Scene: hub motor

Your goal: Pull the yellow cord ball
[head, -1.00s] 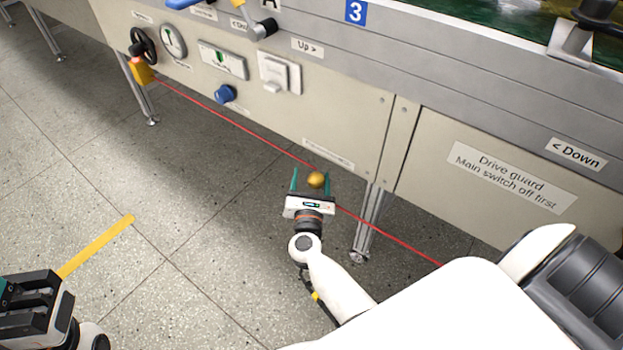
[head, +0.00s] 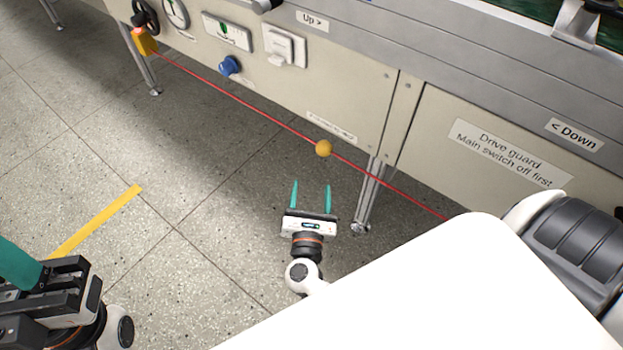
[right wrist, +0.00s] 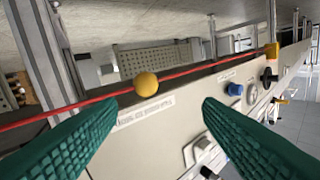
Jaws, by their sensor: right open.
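The yellow cord ball (head: 323,148) sits on a taut red cord (head: 250,106) running along the front of the machine. My right gripper (head: 311,184) is open and empty, with its two green fingers pointing up toward the machine. In the head view the ball shows just beyond the fingertips, apart from them. In the right wrist view the ball (right wrist: 146,84) shows ahead, between and above the green fingers. My left gripper (head: 40,285) is partly in view at the lower left; one green finger shows, and its opening is unclear.
The machine's beige panel (head: 340,80) carries a blue knob (head: 230,66), a white switch (head: 285,46) and labels. A yellow box (head: 145,41) holds the cord's left end. A metal leg (head: 368,195) stands right of my right gripper. The floor has a yellow stripe (head: 97,221) and is otherwise clear.

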